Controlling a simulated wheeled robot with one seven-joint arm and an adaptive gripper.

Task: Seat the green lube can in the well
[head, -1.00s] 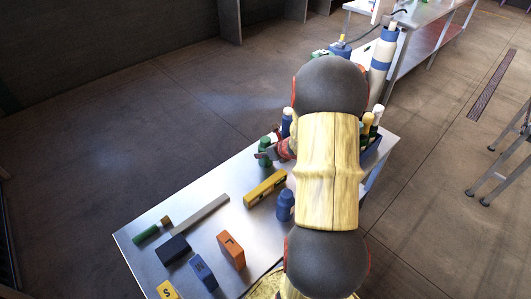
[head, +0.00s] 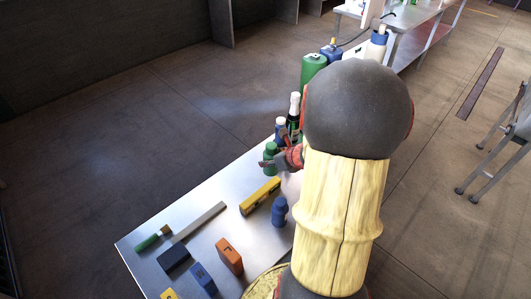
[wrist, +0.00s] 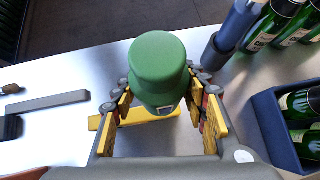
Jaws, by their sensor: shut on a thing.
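The green lube can (wrist: 158,66) stands between my fingers in the wrist view, its rounded top toward the camera. My gripper (wrist: 160,100) is shut on its sides. In the head view the can (head: 270,152) shows at my gripper (head: 277,162), near the far end of the metal table. I cannot tell whether its base touches the table. A blue crate (wrist: 268,112) with green bottles is right of my gripper in the wrist view, apart from the can. I cannot make out the well; my arm hides part of the table.
A dark blue bottle (wrist: 228,45) stands close to the right of the can.

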